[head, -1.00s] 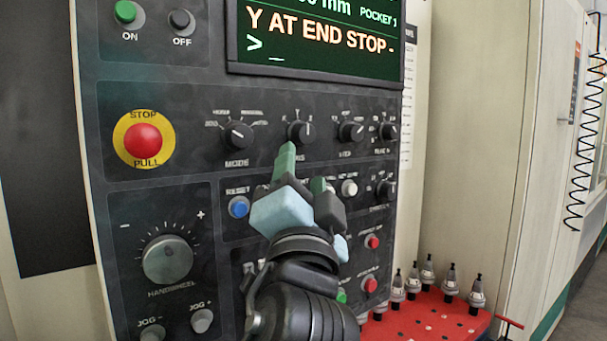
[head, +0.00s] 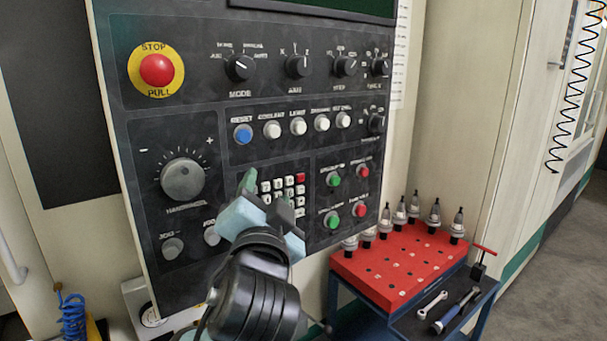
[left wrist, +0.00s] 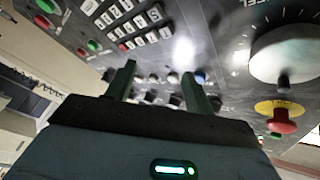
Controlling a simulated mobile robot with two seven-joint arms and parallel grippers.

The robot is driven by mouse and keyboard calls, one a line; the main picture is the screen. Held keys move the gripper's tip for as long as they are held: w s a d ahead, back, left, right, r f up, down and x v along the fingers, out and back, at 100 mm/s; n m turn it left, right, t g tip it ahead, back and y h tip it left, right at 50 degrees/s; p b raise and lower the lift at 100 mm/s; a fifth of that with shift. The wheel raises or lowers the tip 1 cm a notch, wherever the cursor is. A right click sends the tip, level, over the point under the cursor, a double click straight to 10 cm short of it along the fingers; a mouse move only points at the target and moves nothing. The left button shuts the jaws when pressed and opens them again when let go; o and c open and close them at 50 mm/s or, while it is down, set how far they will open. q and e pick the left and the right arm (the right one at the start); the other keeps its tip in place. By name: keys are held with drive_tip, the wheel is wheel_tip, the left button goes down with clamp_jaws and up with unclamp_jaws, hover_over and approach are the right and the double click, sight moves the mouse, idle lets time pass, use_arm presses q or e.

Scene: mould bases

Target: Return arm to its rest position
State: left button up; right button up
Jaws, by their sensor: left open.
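My left gripper (head: 262,192) is in front of the lower part of the machine's control panel (head: 140,110) in the head view. Its green fingers are apart with nothing between them. In the left wrist view the two fingers of the left gripper (left wrist: 160,85) show open, with the panel behind them. The gripper hides part of the keypad (head: 290,187). I cannot tell whether it touches the panel, though it looks apart from it. My right gripper is not in view.
The red emergency stop (head: 156,69) and the handwheel (head: 182,180) stick out from the panel. A red tool cart (head: 372,283) with several tool holders stands at right, with wrenches on its lower tray (head: 415,325). A blue coiled hose (head: 72,315) hangs at lower left. Floor is clear at far right.

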use_arm(q)
drive_tip(key=s+a+f+n+g, duration=0.1)
drive_tip(key=s+a+f+g, duration=0.2)
drive_tip(key=f, duration=0.8)
drive_tip(key=s+a+f+n+g, duration=0.2)
drive_tip(key=s+a+f+g, duration=0.15)
drive_tip(key=f, duration=0.65)
drive_tip(key=s+a+f+n+g, duration=0.1)
drive_tip(key=s+a+f+g, duration=0.25)
drive_tip(key=f, duration=0.75)
drive_tip(key=s+a+f+n+g, duration=0.1)
drive_tip(key=s+a+f+g, duration=0.3)
drive_tip(key=s, duration=0.7)
drive_tip(key=s+a+f+n+g, duration=0.1)
drive_tip(key=s+f+g, duration=0.1)
drive_tip(key=s+f, duration=0.65)
drive_tip(key=s+a+f+n+g, duration=0.1)
drive_tip(key=s+a+f+g, duration=0.2)
drive_tip(key=s, duration=1)
drive_tip(key=w+d+f+t+h, duration=0.2)
drive_tip(key=w+d+f+t, duration=0.1)
drive_tip(key=w+f+t, duration=0.4)
drive_tip(key=shift+w+f+t+h, duration=0.3)
drive_tip(key=shift+f+t, duration=0.1)
drive_tip(key=shift+f, duration=0.8)
drive_tip(key=shift+d, duration=0.1)
